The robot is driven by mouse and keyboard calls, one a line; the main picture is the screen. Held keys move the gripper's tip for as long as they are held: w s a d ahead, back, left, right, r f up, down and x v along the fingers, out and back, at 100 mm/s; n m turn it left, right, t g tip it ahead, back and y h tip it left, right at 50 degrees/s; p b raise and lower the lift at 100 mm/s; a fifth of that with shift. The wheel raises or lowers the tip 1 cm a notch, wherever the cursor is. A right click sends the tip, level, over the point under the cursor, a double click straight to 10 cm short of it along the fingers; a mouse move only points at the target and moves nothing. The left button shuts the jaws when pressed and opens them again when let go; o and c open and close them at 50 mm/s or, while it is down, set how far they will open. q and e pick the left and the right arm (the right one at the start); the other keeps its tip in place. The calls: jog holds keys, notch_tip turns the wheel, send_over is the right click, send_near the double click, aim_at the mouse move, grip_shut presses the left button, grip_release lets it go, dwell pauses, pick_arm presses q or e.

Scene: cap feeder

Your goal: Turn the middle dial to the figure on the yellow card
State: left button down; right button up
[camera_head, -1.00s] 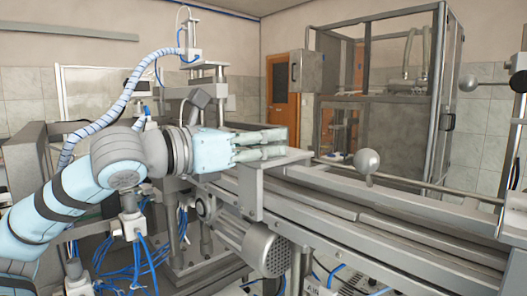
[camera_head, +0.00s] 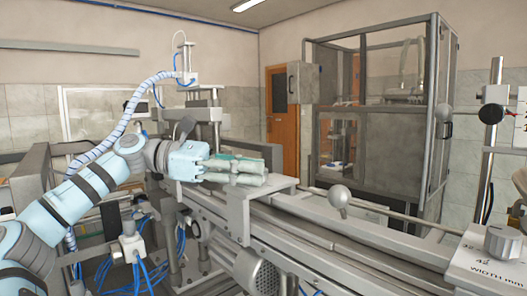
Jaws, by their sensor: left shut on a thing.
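A grey dial knob (camera_head: 503,242) stands on a pale plate (camera_head: 492,268) at the lower right edge. The plate reads "WIDTH mm" with figures such as 42; the knob's setting is too small to read. I cannot tell whether this is the middle dial. No other dial and no yellow card show. My right gripper is not in view.
The conveyor rails (camera_head: 340,240) run from the centre to the lower right. A round grey ball knob (camera_head: 338,196) stands over them. A glazed metal cabinet (camera_head: 385,130) stands behind. A post with a black clamp (camera_head: 491,114) rises at the right.

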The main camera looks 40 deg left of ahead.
pick_arm(q)
jog(key=shift+s+a+r, duration=0.2)
jog(key=shift+a+r, duration=0.05)
jog(key=shift+a, duration=0.3)
jog(key=c, duration=1.8)
grip_release()
jog(key=a, duration=0.1)
jog(key=a+f, duration=0.1)
jog(key=a, duration=0.1)
jog(key=shift+s+a+f+h, duration=0.25)
jog(key=shift+a+f+h, duration=0.05)
jog(key=o, duration=0.3)
jog(key=shift+d, duration=0.1)
jog(key=shift+o, duration=0.8)
jog(key=shift+s+d+r, duration=0.15)
jog(key=shift+d, duration=0.6)
jog(key=shift+w, duration=0.2)
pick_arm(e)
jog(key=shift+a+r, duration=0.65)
pick_arm(q)
jog(key=shift+r, duration=0.1)
